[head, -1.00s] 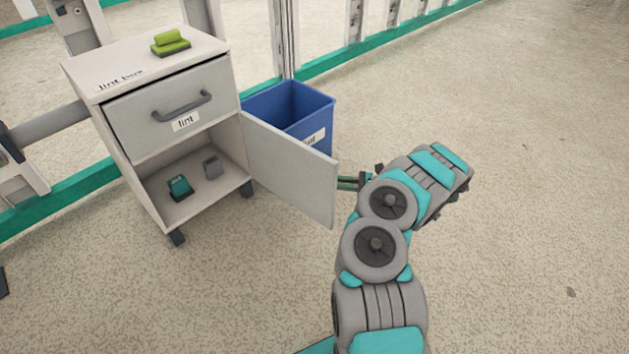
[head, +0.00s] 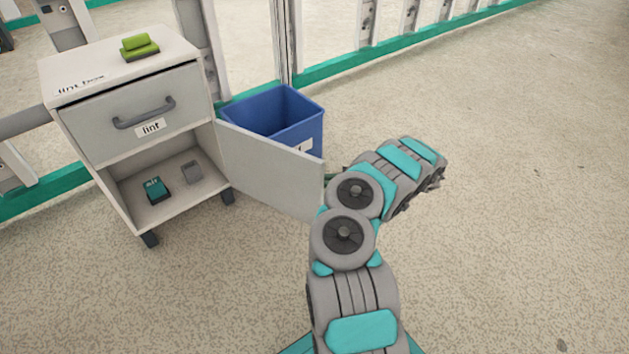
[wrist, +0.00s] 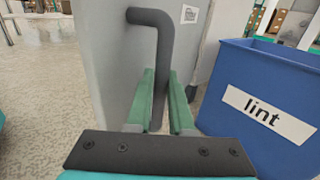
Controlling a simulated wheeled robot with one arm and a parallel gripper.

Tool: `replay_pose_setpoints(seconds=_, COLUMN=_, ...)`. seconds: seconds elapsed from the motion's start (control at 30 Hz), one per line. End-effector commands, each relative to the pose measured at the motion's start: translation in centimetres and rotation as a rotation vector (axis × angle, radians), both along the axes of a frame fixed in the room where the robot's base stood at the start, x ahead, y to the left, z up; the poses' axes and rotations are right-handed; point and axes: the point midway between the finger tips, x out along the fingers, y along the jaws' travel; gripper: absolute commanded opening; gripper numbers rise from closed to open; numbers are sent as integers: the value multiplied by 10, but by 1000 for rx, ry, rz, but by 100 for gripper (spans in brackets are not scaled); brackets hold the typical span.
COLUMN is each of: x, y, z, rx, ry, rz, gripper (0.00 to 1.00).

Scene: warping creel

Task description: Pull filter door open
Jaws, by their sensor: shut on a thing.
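The filter door (head: 270,172) stands swung wide open on the lower right of the grey lint box cabinet (head: 88,150). Its outer face (wrist: 110,65) shows in the wrist view, with a dark grey bar handle (wrist: 164,60). My gripper (wrist: 161,95) is shut on this handle, with green fingers on either side of its upright part. In the head view, the gripper is mostly hidden behind the door's edge and my arm. The open compartment holds a teal item (head: 157,190) and a small grey block (head: 191,172).
A blue lint bin (head: 290,118) stands behind the door, and close on the right in the wrist view (wrist: 225,90). A shut drawer (head: 135,118) is above the compartment. A green brush-like item (head: 139,46) lies on top. Floor at right is clear.

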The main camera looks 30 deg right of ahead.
Motion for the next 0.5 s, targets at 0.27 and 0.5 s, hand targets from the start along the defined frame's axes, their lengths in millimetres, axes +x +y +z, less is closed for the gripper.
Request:
replay_pose_setpoints(seconds=0.27, x=0, y=0, z=0, rx=0, ry=0, rz=0, gripper=25)
replay_pose_setpoints(seconds=0.5, x=0, y=0, z=0, rx=0, ry=0, rz=0, gripper=50)
